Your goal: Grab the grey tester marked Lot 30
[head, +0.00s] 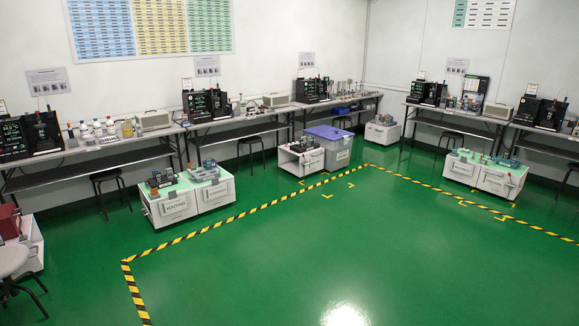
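No tester with a readable "Lot 30" mark shows in the head view; lettering on the small devices is too small to read. Small grey and dark devices (162,178) lie on top of a low white cabinet (176,206) at left centre. A blue-grey tray-like item (206,171) lies on the white cabinet beside it (215,193). More small devices (305,144) sit on a white cart (311,162) further back. Others (472,156) sit on low white cabinets (493,179) at the right. I cannot tell whether any is the tester. My gripper is not in view.
Grey workbenches (75,150) with equipment line the walls, with black stools (110,187) before them. A purple-lidded bin (338,151) stands by the middle cart. Yellow-black tape (240,215) bounds a wide clear green floor (330,250). A grey round stool (12,262) stands at lower left.

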